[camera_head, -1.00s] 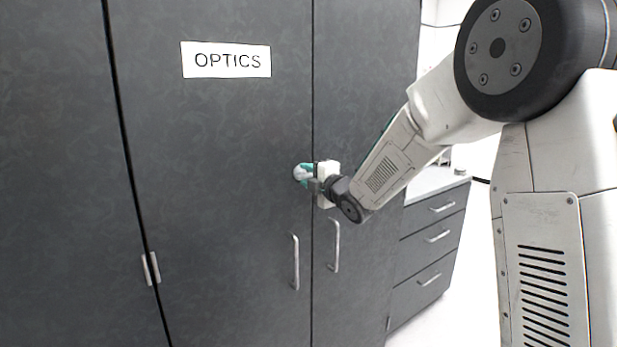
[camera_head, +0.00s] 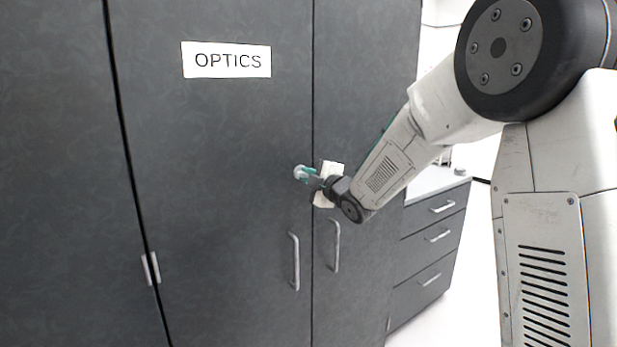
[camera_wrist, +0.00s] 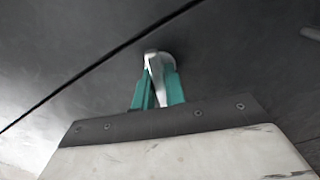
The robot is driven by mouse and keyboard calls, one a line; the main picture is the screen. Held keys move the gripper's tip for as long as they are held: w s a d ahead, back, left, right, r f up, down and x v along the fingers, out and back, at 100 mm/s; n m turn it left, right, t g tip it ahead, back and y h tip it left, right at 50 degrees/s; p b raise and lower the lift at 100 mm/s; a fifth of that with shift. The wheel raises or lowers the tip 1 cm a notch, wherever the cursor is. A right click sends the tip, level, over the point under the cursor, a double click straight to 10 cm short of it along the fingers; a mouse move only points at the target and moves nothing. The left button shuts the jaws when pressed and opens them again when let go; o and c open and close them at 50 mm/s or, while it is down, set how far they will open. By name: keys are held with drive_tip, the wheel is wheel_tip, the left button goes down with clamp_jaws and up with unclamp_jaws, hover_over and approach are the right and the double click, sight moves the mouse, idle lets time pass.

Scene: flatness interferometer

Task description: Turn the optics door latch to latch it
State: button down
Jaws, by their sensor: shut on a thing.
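The optics door latch (camera_wrist: 157,62) is a small silver-grey turn piece on a round base on the dark cabinet door (camera_head: 220,180). It also shows in the head view (camera_head: 299,172), partly covered by the fingers. My gripper (camera_wrist: 157,88) has teal fingers, one on each side of the latch lever, and is shut on it. In the head view my gripper (camera_head: 307,175) reaches the latch from the right, just left of the door seam. The latch's far side is hidden by the fingers.
A white OPTICS label (camera_head: 226,60) is on the door above. Two vertical bar handles, a left one (camera_head: 294,261) and a right one (camera_head: 336,246), flank the seam below the latch. A drawer unit (camera_head: 436,238) stands at the right.

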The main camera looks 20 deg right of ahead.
drive_tip(key=m, duration=1.4)
idle(0.5)
drive_tip(key=c, duration=1.5)
unclamp_jaws()
drive_tip(key=shift+o, duration=0.2)
drive_tip(key=shift+s, duration=0.1)
drive_tip(key=v, duration=0.7)
drive_tip(key=shift+s+d, duration=0.15)
drive_tip(key=shift+s, duration=0.1)
